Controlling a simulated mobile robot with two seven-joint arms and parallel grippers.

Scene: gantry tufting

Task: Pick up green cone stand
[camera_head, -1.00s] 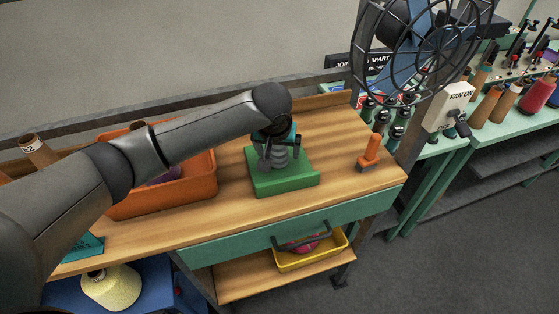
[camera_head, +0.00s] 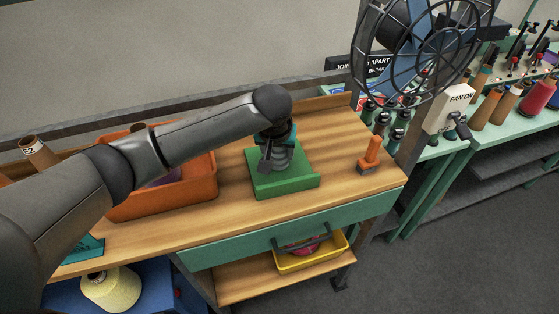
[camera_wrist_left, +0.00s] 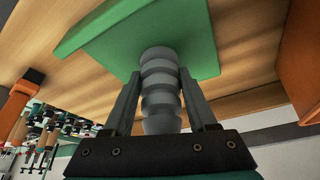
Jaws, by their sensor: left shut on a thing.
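The green cone stand (camera_head: 292,183) has a flat green base and a grey ribbed cone. It rests on the wooden bench top in the head view. In the left wrist view the green base (camera_wrist_left: 205,45) lies beyond the ribbed cone (camera_wrist_left: 160,85). My left gripper (camera_head: 275,158) is over the stand, with its fingers on either side of the cone. In the left wrist view my left gripper (camera_wrist_left: 160,88) is shut on the cone. The cone's upper part is hidden by the gripper in the head view. My right gripper is not in view.
An orange bin (camera_head: 190,195) stands left of the stand on the wooden bench (camera_head: 225,217). An orange tool (camera_head: 369,155) stands to the right. A caged fan (camera_head: 425,40) rises behind at right. A yellow tray (camera_head: 318,261) is on the lower shelf.

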